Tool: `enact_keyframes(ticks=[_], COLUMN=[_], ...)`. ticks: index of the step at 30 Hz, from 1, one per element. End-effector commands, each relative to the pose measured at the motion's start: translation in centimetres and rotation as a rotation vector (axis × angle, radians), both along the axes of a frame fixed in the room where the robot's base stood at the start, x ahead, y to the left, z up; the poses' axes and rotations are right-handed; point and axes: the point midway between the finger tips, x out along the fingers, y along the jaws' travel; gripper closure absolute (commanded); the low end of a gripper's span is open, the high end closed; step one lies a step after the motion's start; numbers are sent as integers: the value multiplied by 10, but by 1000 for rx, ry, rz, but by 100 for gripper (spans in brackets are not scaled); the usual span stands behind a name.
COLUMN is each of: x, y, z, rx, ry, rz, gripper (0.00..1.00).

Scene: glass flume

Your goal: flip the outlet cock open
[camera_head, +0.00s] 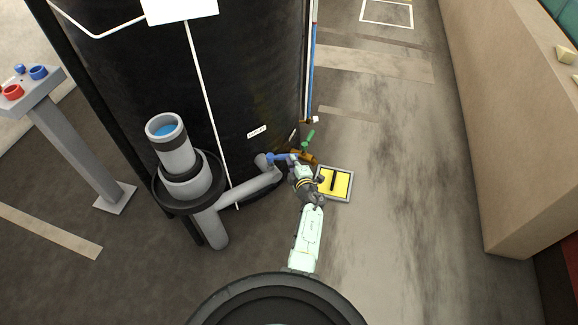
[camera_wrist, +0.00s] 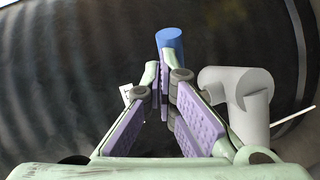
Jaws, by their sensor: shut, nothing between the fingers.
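At the foot of the black tank, a blue lever handle (camera_head: 279,157) sits beside the end of a grey pipe. An orange-brown fitting (camera_head: 304,156) lies just right of it, with a green handle (camera_head: 309,137) above. No readable label tells me which is the outlet cock. My gripper (camera_head: 299,166) is low, close to the blue handle and the fitting, and partly hides them. In the wrist view my gripper (camera_wrist: 164,78) is shut and empty, its fingertips close to the end of the blue handle (camera_wrist: 169,39). I cannot tell whether they touch.
The black tank (camera_head: 245,70) stands directly behind. A grey pipe (camera_head: 245,190) runs left to an upright pipe (camera_head: 180,165); its elbow (camera_wrist: 238,90) is right of my fingers in the wrist view. A yellow floor plate (camera_head: 342,184) lies right. The floor further right is clear.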

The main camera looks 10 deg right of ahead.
Motion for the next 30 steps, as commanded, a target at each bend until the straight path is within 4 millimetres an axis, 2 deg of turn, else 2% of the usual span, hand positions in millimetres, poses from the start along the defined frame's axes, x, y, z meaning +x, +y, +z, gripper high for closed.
enact_keyframes(ticks=[3,15,30], x=[12,38,50], y=[-10,-12,-11], z=[-3,-8,0], rx=[-1,-4,-1], ry=[-3,0,3], rz=[106,404,421], gripper=[100,100,100])
